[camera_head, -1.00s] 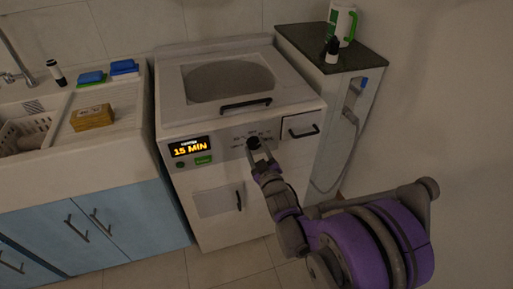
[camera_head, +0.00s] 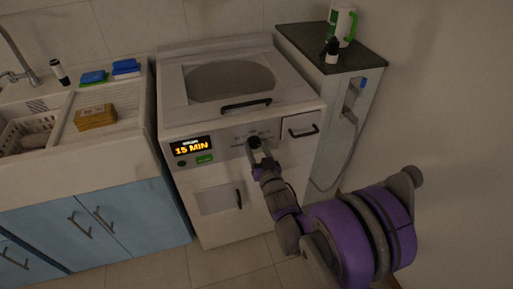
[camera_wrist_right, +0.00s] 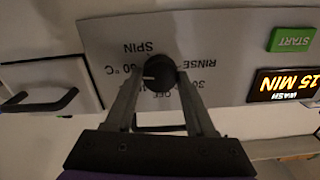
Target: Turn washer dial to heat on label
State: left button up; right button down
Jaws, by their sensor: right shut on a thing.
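The washer (camera_head: 225,215) stands in the middle of the head view, its front panel showing a lit display (camera_head: 193,146) that reads 15 MIN. The black dial (camera_head: 254,142) is on this panel; the dial also shows in the right wrist view (camera_wrist_right: 160,74). My right gripper (camera_head: 260,154) is shut on the dial, one finger on each side. In the upside-down wrist picture the dial's white mark points left, near a partly hidden "0 °C" label. SPIN and RINSE are readable; lower labels are partly covered by the fingers. My left gripper is not in view.
A black drawer handle (camera_head: 304,131) is just right of the dial, and a lid handle (camera_head: 246,104) is above it. A sink counter (camera_head: 60,162) stands left, a narrow cabinet (camera_head: 328,120) right. The floor in front is clear.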

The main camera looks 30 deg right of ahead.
dwell(0.4)
jog(key=shift+c, duration=1.2)
grip_release()
jog(key=v, duration=1.1)
jog(key=shift+w+a, duration=0.1)
